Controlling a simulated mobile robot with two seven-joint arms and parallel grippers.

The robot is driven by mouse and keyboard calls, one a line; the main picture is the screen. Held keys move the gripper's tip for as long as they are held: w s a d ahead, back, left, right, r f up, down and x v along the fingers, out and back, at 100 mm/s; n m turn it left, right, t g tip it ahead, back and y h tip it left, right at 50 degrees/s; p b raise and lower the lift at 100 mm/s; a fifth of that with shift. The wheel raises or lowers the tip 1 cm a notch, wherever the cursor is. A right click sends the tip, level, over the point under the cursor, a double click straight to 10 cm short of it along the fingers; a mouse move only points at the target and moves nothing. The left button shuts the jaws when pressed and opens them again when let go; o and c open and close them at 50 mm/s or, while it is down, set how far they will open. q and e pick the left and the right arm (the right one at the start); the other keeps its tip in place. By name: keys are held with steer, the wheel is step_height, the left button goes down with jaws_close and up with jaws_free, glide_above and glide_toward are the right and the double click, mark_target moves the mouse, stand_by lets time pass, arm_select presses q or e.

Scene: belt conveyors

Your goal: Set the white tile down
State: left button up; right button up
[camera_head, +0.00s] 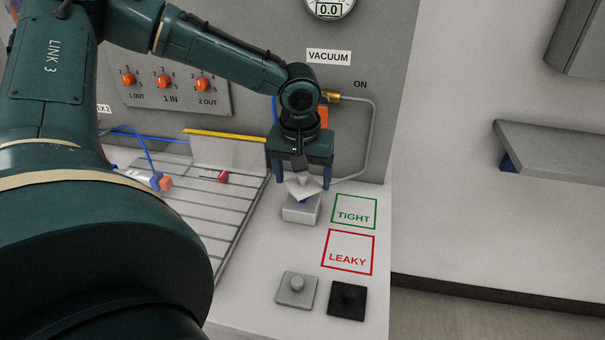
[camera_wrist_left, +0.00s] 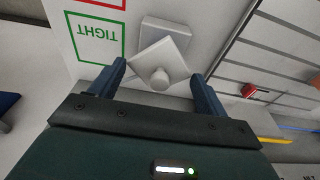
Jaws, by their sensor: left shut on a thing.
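The white tile (camera_head: 304,188), a thin square plate with a round knob, is held in my left gripper (camera_head: 302,178). It sits turned diagonally between the blue fingers, just over a small white block (camera_head: 301,212). I cannot tell whether tile and block touch. In the left wrist view the white tile (camera_wrist_left: 160,55) shows its knob between the fingers of the left gripper (camera_wrist_left: 158,80), with part of the block (camera_wrist_left: 165,25) beyond it. My right gripper is not in view.
A green TIGHT square (camera_head: 354,212) and a red LEAKY square (camera_head: 348,252) lie empty right of the block. A grey knobbed tile (camera_head: 296,290) and a black one (camera_head: 347,299) stand nearer. A slatted rack (camera_head: 215,213) is left; a panel with a gauge (camera_head: 329,8) stands behind.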

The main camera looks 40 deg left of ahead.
mark_target(301, 191)
arm_select(q)
steer(key=o, duration=0.5)
steer(key=shift+f, duration=0.15)
steer(key=o, duration=0.5)
step_height(301, 191, up, 12)
steer(key=s, duration=0.1)
steer(key=shift+s+d+p, duration=0.3)
steer(key=shift+d+p, duration=0.05)
steer(key=shift+d, duration=0.05)
